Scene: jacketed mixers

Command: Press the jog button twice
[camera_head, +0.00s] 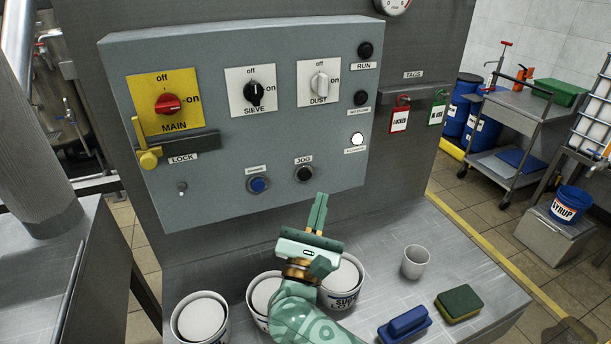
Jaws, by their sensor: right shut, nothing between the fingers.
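The jog button (305,174) is a black round button at the lower middle of the grey control panel (215,150), with a JOG label above it. My right gripper (319,200) is shut and empty. Its fingers point up toward the panel, and in the picture their tips lie just below and right of the jog button. I cannot tell the exact gap, but the button is uncovered. My left gripper is not in view.
A blue button (258,185) sits left of the jog button. A yellow lock lever (148,158) sticks out at the panel's left. Below, white tubs (200,318), a cup (416,262), a blue brush (405,325) and a sponge (458,303) stand on the bench.

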